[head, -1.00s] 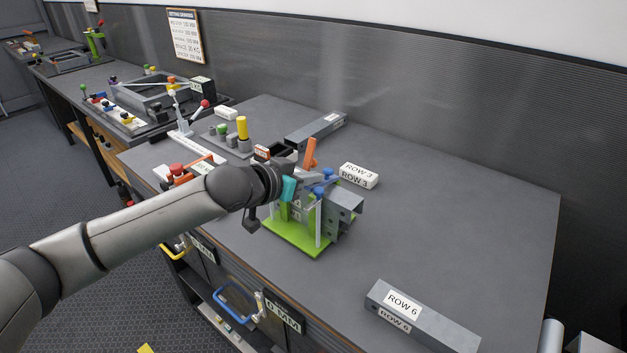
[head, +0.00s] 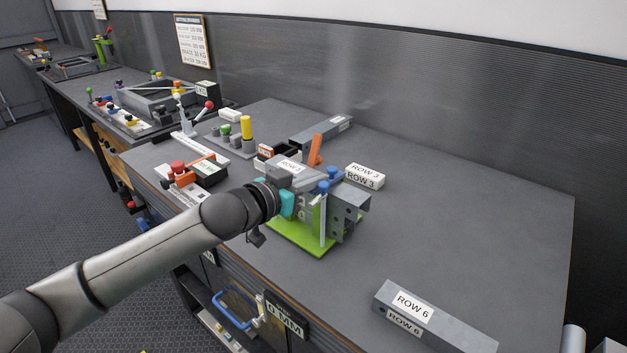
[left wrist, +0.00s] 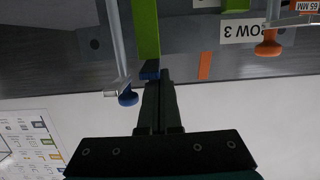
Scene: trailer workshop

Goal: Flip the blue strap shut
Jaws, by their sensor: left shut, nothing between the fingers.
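The fixture with a green base (head: 300,241) and a grey holed block (head: 350,203) stands near the bench's front edge. Small blue parts (head: 335,172) show at its top; which is the strap is unclear in the head view. My left gripper (head: 308,192) is at the fixture's upper left side, partly hiding it. Contact cannot be told. A blue knob (left wrist: 128,98) on a grey rod is close by. My right gripper is out of view.
A ROW 6 bar (head: 428,318) lies at the front right. Red-knobbed parts (head: 180,168) sit left. The bench's right side is mostly clear.

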